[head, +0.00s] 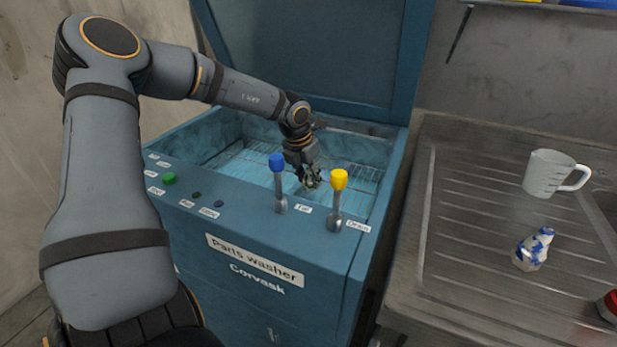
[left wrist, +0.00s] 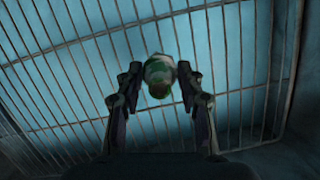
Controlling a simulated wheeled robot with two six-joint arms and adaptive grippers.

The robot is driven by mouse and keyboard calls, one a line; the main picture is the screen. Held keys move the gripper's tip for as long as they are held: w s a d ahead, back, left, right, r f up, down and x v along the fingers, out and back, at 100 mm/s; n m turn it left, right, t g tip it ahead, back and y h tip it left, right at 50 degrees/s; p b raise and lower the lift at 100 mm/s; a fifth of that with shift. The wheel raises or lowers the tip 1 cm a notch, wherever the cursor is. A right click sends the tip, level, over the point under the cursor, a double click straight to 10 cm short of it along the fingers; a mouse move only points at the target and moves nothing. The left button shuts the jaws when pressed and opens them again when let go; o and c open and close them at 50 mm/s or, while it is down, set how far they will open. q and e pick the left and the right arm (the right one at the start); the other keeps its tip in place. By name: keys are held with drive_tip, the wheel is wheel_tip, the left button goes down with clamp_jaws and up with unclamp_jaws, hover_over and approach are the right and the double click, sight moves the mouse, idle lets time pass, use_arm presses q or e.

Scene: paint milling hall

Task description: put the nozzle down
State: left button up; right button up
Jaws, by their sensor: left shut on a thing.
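My left gripper (head: 311,180) reaches down into the open blue parts washer (head: 253,262). It is shut on the nozzle, a small pale piece with green patches, which shows between the fingers in the left wrist view (left wrist: 158,75). In the head view the nozzle is mostly hidden by the fingers. Below it is the wire rack (left wrist: 75,85) over blue-lit liquid or floor. I cannot tell whether the nozzle touches the rack. My right gripper is not in view.
A blue-knobbed lever (head: 279,185) and a yellow-knobbed lever (head: 337,200) stand on the washer's front edge near my gripper. The raised lid (head: 310,50) is behind. The metal draining board (head: 470,270) holds a measuring jug (head: 550,173) and a white-and-blue piece (head: 533,248).

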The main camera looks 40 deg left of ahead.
use_arm(q)
drive_tip(key=shift+r, duration=0.1)
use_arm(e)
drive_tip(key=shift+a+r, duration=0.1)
use_arm(q)
drive_tip(key=o, duration=0.8)
drive_tip(key=shift+o, duration=1.8)
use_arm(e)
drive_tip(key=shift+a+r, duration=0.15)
